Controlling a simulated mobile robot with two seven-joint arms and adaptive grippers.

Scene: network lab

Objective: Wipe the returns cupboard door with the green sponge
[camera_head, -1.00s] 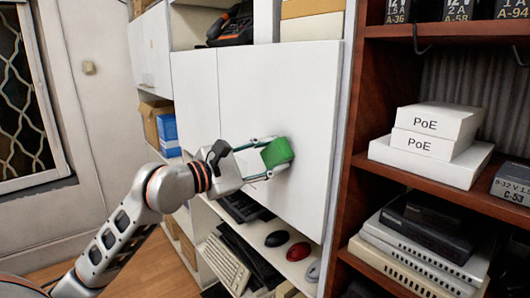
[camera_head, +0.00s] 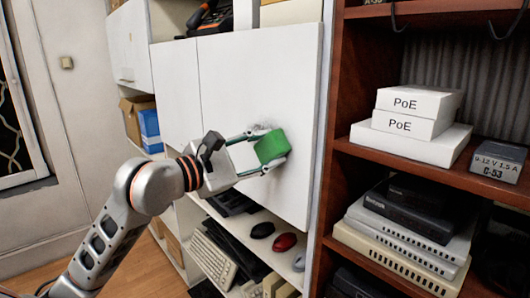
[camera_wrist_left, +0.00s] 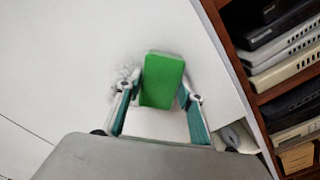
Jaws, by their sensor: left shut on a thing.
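The green sponge (camera_head: 271,147) is held between the two fingers of my left gripper (camera_head: 266,152), in front of the white cupboard door (camera_head: 255,75). The sponge also shows in the left wrist view (camera_wrist_left: 162,80), upright between the fingers. It looks to be at or against the door surface; exact contact is hard to tell. The sponge and fingers hide part of the door. My right gripper is not in view.
A brown wooden shelf (camera_head: 335,115) with white PoE boxes (camera_head: 415,101) and network devices stands close on the right. Below the door, an open shelf holds a keyboard (camera_head: 213,258) and mice (camera_head: 284,242). A window is at the left.

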